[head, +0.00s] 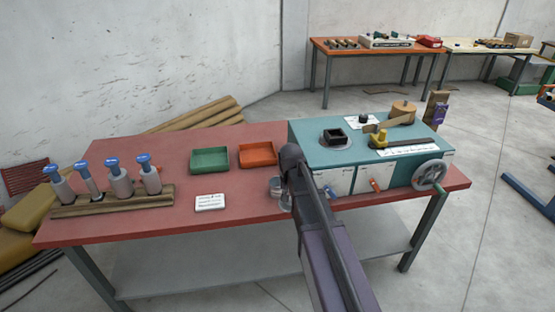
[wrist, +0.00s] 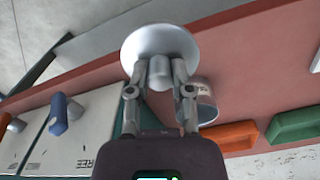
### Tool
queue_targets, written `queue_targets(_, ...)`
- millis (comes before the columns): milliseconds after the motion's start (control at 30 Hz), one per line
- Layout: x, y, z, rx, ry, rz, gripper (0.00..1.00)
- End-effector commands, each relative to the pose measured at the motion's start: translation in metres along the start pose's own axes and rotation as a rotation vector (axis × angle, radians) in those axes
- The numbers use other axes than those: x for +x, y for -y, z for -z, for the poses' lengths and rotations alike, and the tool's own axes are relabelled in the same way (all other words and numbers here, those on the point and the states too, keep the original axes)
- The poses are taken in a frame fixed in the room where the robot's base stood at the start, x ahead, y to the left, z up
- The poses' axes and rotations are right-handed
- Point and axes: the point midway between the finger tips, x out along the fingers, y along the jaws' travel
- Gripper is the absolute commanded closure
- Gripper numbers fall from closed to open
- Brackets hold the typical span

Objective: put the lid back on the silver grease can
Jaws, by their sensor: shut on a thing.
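The silver lid (wrist: 160,42) is a round pale disc with a knob, seen close up in the wrist view. My gripper (wrist: 159,75) is shut on the lid's knob, one finger on each side. The silver grease can (wrist: 207,101) stands on the red table beside the right finger, partly hidden by it. In the head view the can (head: 275,187) stands near the table's front edge, just left of my arm. My gripper is mostly hidden behind my arm there. The lid is off to one side of the can; I cannot tell their exact height difference.
A green tray (head: 209,161) and an orange tray (head: 257,155) lie behind the can. A white label card (head: 210,202) lies to its left. The teal winder (head: 310,155) stands close on the right. Blue-topped bottles (head: 119,179) stand in a wooden rack at far left.

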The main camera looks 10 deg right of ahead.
Motion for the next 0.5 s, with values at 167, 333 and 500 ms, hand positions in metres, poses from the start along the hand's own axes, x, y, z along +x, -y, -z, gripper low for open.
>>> queue_targets(167, -0.03, 0.021, 0.048, 0.018, 0.0, 0.0, 1.0)
queue_targets(333, -0.052, 0.039, 0.088, 0.037, 0.0, 0.0, 1.0)
queue_targets(500, -0.065, 0.052, 0.113, 0.051, 0.0, 0.0, 1.0)
